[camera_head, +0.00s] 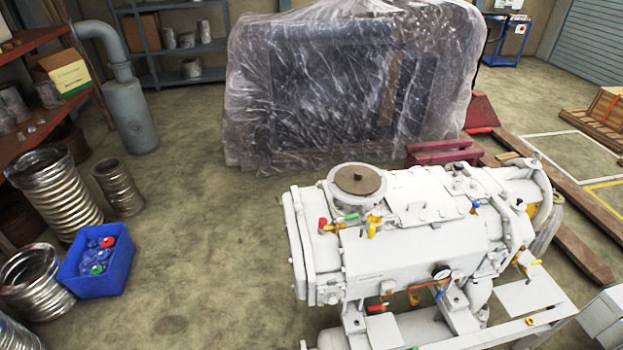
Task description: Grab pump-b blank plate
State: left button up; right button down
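A large white screw vacuum pump (420,245) stands at the centre right. A round brownish-grey plate (357,179), which looks like the blank plate, lies flat on the round white flange at the pump's top left. It has a small dark spot at its centre. No label that reads pump-b can be made out. Neither of my grippers shows in this view, and nothing covers the plate from above.
Coloured valve handles (372,226) stick up just in front of the plate. A plastic-wrapped machine (350,85) stands behind the pump. A blue bin (97,264) and metal bellows (55,190) stand at left. The floor (220,250) left of the pump is clear.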

aim_at(356, 180)
jog(key=i+j+u, duration=0.1)
jog(key=j+u, duration=0.2)
jog(key=i+j+u, duration=0.15)
jog(key=j+u, duration=0.15)
jog(key=j, duration=0.15)
jog(key=i+j+u, duration=0.15)
jog(key=j+u, duration=0.15)
jog(key=i+j+u, duration=0.15)
jog(key=i+j, duration=0.15)
jog(key=i, duration=0.15)
jog(key=i+j+u, duration=0.15)
jog(key=i, duration=0.3)
jog(key=i+z, duration=0.2)
jog(key=z, duration=0.25)
jog(key=i+j+z, duration=0.1)
jog(key=z, duration=0.35)
jog(key=i+j+z, duration=0.2)
jog(key=z, duration=0.25)
jog(key=i+z, duration=0.15)
jog(key=z, duration=0.35)
jog(key=i+j+z, duration=0.1)
jog(key=z, duration=0.4)
jog(key=i+j+z, duration=0.1)
jog(key=z, duration=0.35)
jog(key=i+j+z, duration=0.15)
jog(key=z, duration=0.35)
jog(key=j+z, duration=0.25)
jog(key=z, duration=0.25)
